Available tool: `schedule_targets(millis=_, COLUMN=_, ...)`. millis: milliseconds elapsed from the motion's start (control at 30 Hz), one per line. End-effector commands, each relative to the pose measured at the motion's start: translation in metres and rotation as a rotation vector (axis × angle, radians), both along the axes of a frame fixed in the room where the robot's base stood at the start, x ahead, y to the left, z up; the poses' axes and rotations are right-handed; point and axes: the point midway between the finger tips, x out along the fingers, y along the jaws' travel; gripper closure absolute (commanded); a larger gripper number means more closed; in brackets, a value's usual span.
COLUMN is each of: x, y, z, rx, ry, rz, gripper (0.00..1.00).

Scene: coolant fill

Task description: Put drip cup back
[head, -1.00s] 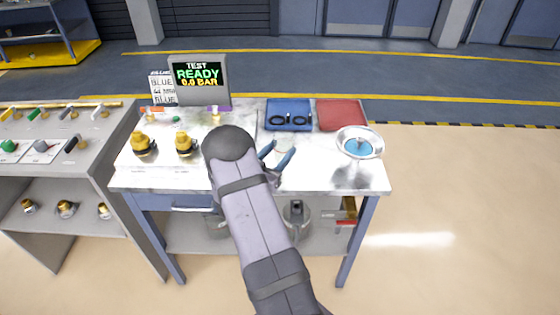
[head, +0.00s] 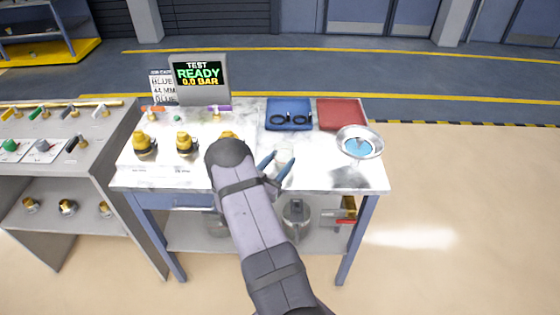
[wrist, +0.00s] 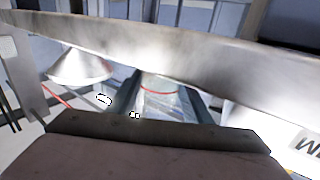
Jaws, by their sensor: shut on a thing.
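The drip cup (head: 284,154) is a small clear cup. It shows between the blue fingers of my gripper (head: 275,166) over the right middle of the white worktop in the head view. In the wrist view the cup (wrist: 160,98) is see-through with a red line around it. My gripper (wrist: 160,105) is shut on it, one dark finger on each side. I cannot tell whether the cup's base touches the worktop.
A blue tray (head: 290,105) with black rings and a red tray (head: 341,115) lie behind. Several yellow-black fittings (head: 145,143) stand left of my arm. The front right of the worktop (head: 325,178) is clear.

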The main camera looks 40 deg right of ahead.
Motion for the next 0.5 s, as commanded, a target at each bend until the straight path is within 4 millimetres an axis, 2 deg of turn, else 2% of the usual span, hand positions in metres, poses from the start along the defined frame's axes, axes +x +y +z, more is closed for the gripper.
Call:
schedule_targets(millis=167, x=0.0000, y=0.0000, z=-0.0045, rx=0.000, ry=0.000, rz=0.000, gripper=0.82)
schedule_targets(millis=200, x=0.0000, y=0.0000, z=-0.0033, rx=0.000, ry=0.000, rz=0.000, gripper=0.47)
schedule_targets(millis=500, x=0.0000, y=0.0000, z=-0.0026, rx=0.000, ry=0.001, rz=0.000, gripper=0.47)
